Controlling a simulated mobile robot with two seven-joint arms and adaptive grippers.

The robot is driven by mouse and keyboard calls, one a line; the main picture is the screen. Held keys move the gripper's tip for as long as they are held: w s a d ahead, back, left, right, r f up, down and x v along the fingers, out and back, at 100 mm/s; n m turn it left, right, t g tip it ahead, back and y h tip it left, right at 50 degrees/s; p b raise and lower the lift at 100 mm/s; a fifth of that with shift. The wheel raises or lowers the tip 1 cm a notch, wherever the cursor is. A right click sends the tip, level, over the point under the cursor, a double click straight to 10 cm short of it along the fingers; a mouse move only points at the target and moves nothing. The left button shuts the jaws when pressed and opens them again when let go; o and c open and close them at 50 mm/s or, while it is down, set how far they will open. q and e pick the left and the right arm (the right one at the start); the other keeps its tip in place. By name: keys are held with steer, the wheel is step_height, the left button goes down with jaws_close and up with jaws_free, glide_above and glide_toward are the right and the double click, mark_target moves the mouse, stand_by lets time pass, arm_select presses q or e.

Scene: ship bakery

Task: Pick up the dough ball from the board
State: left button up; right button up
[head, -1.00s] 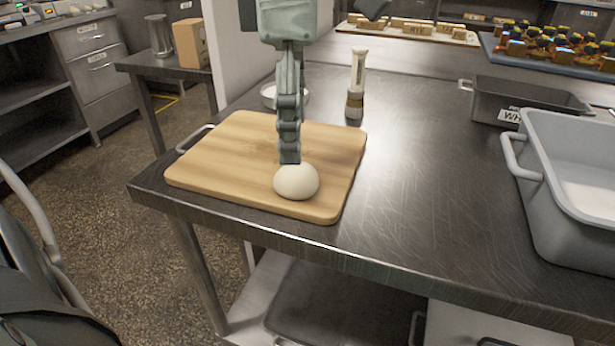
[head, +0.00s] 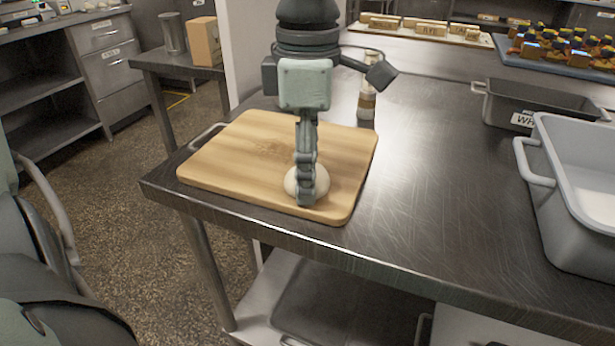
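The pale dough ball (head: 322,183) rests near the front right corner of the wooden board (head: 230,155). My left gripper (head: 306,197) points down at the ball. Its near finger stands in front of the ball and covers the ball's middle, with the tip low, close to the board. The fingers line up with my view, so the far finger is hidden. I cannot tell how wide they are apart or whether they touch the ball. My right gripper is not in view.
The board lies on a steel table (head: 430,200) near its front left corner. A dark pan (head: 540,100) and a grey tub (head: 570,230) are at the right. The table between board and tub is clear.

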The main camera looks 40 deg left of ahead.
arm_select(q)
steer(key=c, duration=0.5)
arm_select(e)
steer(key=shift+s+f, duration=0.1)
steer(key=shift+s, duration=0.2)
